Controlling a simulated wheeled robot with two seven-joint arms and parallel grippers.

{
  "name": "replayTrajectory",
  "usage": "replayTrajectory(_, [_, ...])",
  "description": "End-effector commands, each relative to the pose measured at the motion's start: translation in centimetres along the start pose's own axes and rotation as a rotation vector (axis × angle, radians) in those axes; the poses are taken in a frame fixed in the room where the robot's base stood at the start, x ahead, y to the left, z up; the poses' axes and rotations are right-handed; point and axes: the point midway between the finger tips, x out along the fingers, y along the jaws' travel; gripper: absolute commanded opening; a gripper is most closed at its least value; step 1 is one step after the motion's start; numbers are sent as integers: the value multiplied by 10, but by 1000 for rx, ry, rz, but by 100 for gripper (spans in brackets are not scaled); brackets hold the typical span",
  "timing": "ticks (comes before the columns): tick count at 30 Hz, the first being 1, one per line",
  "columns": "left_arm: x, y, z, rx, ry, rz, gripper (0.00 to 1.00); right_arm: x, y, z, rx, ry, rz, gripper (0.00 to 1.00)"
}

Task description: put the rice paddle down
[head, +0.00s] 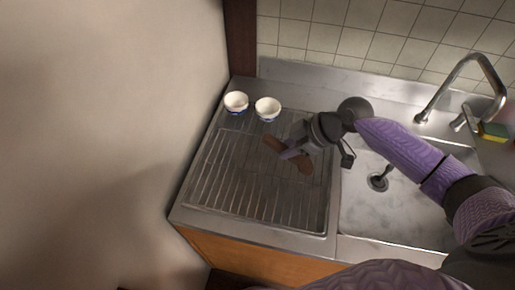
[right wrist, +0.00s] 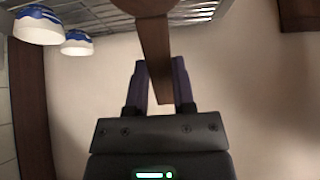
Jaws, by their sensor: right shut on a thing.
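The brown rice paddle (head: 304,165) is over the ribbed metal drainboard in the head view. My right gripper (head: 287,154) is shut on its handle. In the right wrist view the paddle's handle (right wrist: 157,65) runs between the two purple fingers of the gripper (right wrist: 162,85), with the wider end at the top edge of the picture. I cannot tell whether the paddle touches the drainboard (head: 225,185) or is held a little above it. My left gripper is not in view.
Two white bowls with blue, a left one (head: 236,102) and a right one (head: 267,108), stand at the back of the drainboard. The sink (head: 385,215) with its tap (head: 440,92) is to the right. A sponge (head: 494,131) lies at the far right. The drainboard's front is clear.

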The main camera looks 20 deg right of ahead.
Motion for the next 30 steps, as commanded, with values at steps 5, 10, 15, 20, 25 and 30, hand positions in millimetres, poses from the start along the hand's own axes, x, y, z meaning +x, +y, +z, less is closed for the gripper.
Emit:
replayTrajectory(5, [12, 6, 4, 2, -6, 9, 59, 32, 0, 25, 3, 0, -1, 0])
replayTrajectory(10, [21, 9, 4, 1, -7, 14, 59, 59, 0, 46, 3, 0, -1, 0])
replayTrajectory(15, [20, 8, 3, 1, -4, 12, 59, 62, 0, 48, 0, 1, 1, 0])
replayTrajectory(20, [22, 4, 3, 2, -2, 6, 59, 62, 0, 49, 0, 0, 1, 0])
replayTrajectory(25, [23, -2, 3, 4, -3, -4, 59, 63, 0, 50, 0, 0, 0, 52])
replayTrajectory(30, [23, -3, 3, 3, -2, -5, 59, 63, 0, 50, 0, 0, 1, 66])
